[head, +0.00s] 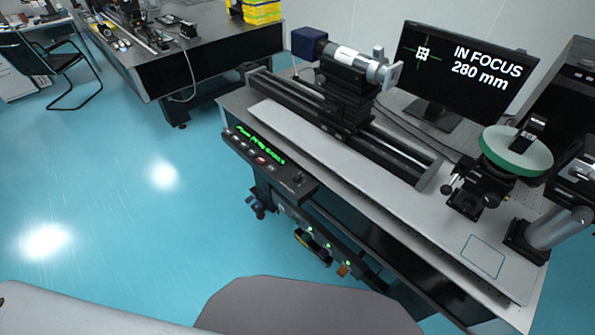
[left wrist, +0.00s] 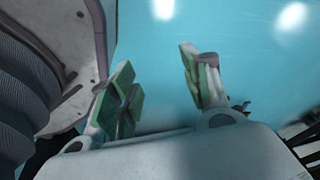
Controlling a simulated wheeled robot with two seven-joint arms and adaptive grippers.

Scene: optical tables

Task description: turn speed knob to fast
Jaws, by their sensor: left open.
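The black control panel (head: 264,163) is mounted along the front edge of the optical table. It has a lit green display, a row of small buttons and a dark round knob (head: 297,178) near its right end. The knob is small here, and I cannot read its label or setting. My left gripper (left wrist: 157,66) shows in the left wrist view with its green-padded fingers apart and nothing between them. Blue floor lies behind the fingers, and the panel is not in that view. Neither gripper shows in the head view.
The optical table (head: 290,124) carries a long black rail with a camera-like instrument (head: 345,70). A monitor (head: 462,68) behind reads "IN FOCUS 280 mm". A green-rimmed round optic (head: 516,150) stands at the right. A second table (head: 205,62) is at upper left; open floor lies between.

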